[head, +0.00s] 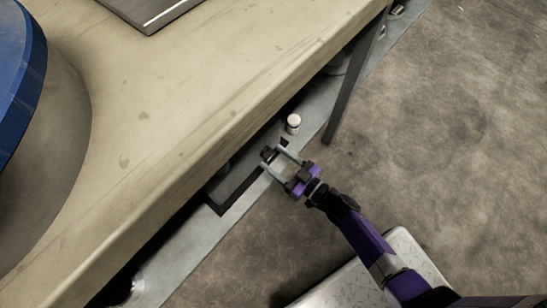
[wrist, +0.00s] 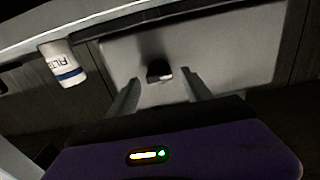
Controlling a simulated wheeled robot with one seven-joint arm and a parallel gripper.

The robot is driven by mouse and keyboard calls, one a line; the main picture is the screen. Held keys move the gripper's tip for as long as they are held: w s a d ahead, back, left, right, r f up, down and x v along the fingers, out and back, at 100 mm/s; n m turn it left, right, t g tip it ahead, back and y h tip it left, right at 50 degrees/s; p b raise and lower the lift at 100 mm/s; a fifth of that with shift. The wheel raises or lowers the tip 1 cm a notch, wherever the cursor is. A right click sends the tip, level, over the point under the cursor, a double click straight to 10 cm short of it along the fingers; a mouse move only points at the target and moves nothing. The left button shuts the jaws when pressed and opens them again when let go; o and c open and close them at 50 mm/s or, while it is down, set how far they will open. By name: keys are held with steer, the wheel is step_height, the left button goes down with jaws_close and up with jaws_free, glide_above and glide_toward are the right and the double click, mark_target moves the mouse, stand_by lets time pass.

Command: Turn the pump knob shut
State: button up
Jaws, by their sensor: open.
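The knob (wrist: 159,72) is a small dark block on a pale panel (wrist: 215,52) in the wrist view. My gripper (wrist: 157,84) is open, with one finger on each side below the knob in that picture, and I see no contact. In the head view my gripper (head: 275,158) reaches the lower shelf edge under the bench, with a small dark piece, likely the knob (head: 269,154), at its fingertips. Whether the fingers are level with the knob in depth I cannot tell.
A white canister with a blue band and lettering (wrist: 63,64) stands left of the panel; a small white bottle (head: 293,123) shows beside my gripper in the head view. The tan bench top (head: 200,110) overhangs the shelf. A dark table leg (head: 355,85) stands to the right.

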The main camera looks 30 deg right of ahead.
steer(key=shift+w+a, duration=0.15)
steer(key=shift+w, duration=0.4)
jaws_close()
